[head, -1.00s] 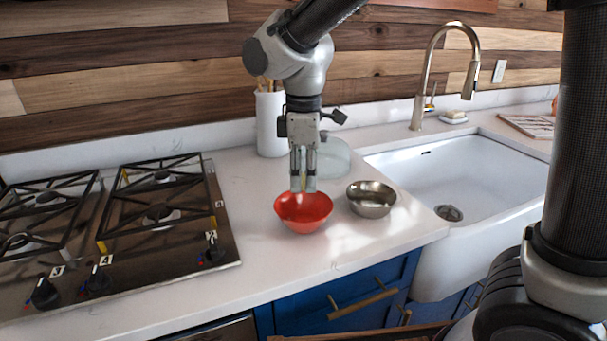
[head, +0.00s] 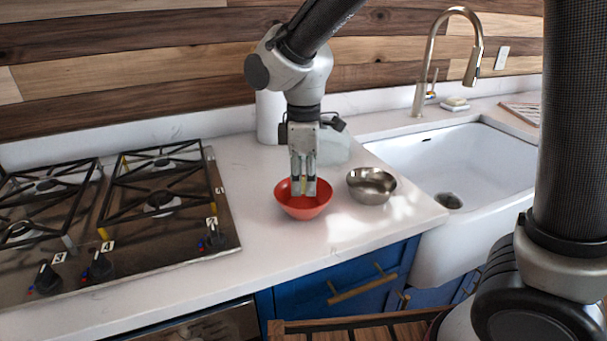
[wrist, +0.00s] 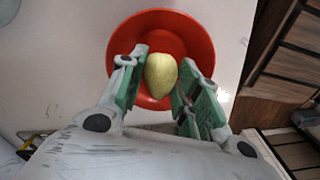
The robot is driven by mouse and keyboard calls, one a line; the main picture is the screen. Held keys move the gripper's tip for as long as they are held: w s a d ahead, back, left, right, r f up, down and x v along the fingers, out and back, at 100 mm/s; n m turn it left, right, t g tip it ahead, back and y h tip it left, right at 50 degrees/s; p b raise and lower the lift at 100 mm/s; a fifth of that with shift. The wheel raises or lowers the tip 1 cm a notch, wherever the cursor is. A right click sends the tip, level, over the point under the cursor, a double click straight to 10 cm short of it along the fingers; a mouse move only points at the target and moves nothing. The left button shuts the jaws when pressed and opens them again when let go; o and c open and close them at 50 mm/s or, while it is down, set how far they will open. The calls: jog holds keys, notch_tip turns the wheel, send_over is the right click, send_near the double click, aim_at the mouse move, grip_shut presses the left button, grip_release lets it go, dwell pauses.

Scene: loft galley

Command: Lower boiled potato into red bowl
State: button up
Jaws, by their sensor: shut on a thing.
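The red bowl (head: 303,209) stands on the white counter, right of the cooktop, and it also shows in the wrist view (wrist: 196,33). My gripper (head: 304,192) points straight down, its fingertips within the bowl's outline in the head view. In the wrist view the green-padded fingers (wrist: 160,88) are shut on the yellowish boiled potato (wrist: 160,74), one on each side of it. The potato is over or inside the bowl; whether it touches the bottom I cannot tell. In the head view the fingers mostly hide it.
A metal bowl (head: 371,186) stands close on the right of the red bowl. The sink (head: 465,165) lies farther right. A white canister (head: 268,117) and a pale translucent container (head: 334,146) stand behind. The cooktop (head: 130,215) is at left. The counter in front is clear.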

jog(key=shift+f, duration=0.1)
dwell(0.7)
jog(key=o, duration=1)
notch_tip(320, 180, up, 11)
jog(key=s+d+m+t, duration=0.1)
jog(key=s+d+m, duration=0.3)
jog(key=d, duration=0.6)
jog(key=s+d+m+t, duration=0.2)
jog(key=s+d+m, duration=0.3)
jog(key=d, duration=0.6)
jog(key=s+d+m+t, duration=0.1)
jog(key=s+d+m, duration=0.4)
jog(key=d+m, duration=0.3)
jog(key=d, duration=0.2)
jog(key=shift+d, duration=0.3)
